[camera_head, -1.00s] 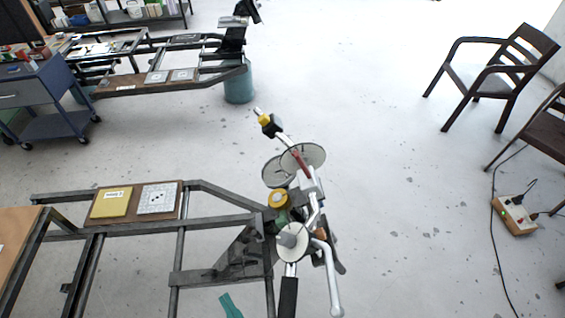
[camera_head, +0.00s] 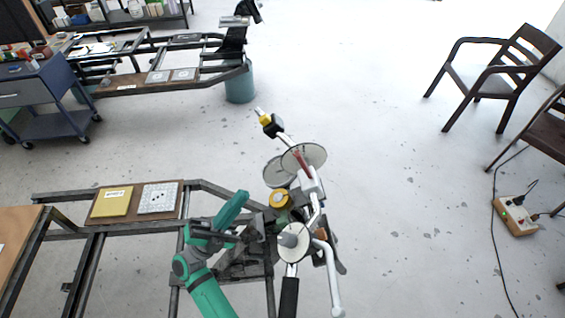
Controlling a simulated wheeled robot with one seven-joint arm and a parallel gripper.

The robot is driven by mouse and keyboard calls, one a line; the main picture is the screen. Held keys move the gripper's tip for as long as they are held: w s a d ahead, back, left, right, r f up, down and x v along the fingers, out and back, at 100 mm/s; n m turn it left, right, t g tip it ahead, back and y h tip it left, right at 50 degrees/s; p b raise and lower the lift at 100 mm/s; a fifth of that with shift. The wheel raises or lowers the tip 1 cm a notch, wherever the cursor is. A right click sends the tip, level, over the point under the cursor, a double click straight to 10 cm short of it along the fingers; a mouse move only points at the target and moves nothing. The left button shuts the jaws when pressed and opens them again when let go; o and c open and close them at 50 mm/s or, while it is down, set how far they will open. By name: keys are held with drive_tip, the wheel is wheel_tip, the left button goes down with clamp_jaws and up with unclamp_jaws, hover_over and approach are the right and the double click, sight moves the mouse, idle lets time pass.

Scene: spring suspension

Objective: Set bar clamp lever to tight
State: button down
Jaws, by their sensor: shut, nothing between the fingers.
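A spring suspension assembly (camera_head: 290,241) with pale round discs stands at the end of the metal frame, near the middle of the head view. A thin red part (camera_head: 302,161) lies across its upper disc (camera_head: 314,154). A light bar with a yellow piece (camera_head: 265,119) sticks out at the top. I cannot tell for sure which part is the bar clamp lever. My green arm comes up from the bottom. My gripper (camera_head: 261,228) is shut and empty, just left of the assembly. Its tips are small and dark, so contact is unclear.
The metal frame (camera_head: 215,191) carries a board with a yellow card (camera_head: 113,202) and a white card (camera_head: 158,199). A blue cart (camera_head: 48,95), a second frame, dark chairs (camera_head: 495,75) and a power box (camera_head: 516,214) stand around. The floor right of the assembly is clear.

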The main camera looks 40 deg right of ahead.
drive_tip(key=shift+w+d+r+m+g+y, duration=0.1)
drive_tip(key=shift+w+r+m+g+y, duration=0.15)
drive_tip(key=shift+w+m+g+y, duration=0.7)
drive_tip(key=shift+w+a+r+m+g+y, duration=0.1)
drive_tip(key=shift+w+r+m+g+y, duration=0.3)
drive_tip(key=shift+m+g+y, duration=1)
drive_tip(key=shift+w+d+r+m+g+y, duration=0.15)
drive_tip(key=shift+w+m+g+y, duration=0.6)
drive_tip(key=shift+y, duration=0.7)
drive_tip(key=shift+w, duration=0.1)
approach(304, 165)
drive_tip(key=d+r, duration=0.1)
drive_tip(key=d, duration=0.1)
drive_tip(key=s+d+r, duration=0.1)
drive_tip(key=d+r, duration=0.1)
drive_tip(key=shift+s+d+r, duration=0.1)
drive_tip(key=shift+d+r, duration=0.1)
drive_tip(key=shift+d, duration=0.2)
drive_tip(key=shift+d+r+g, duration=0.1)
drive_tip(key=shift+g, duration=0.2)
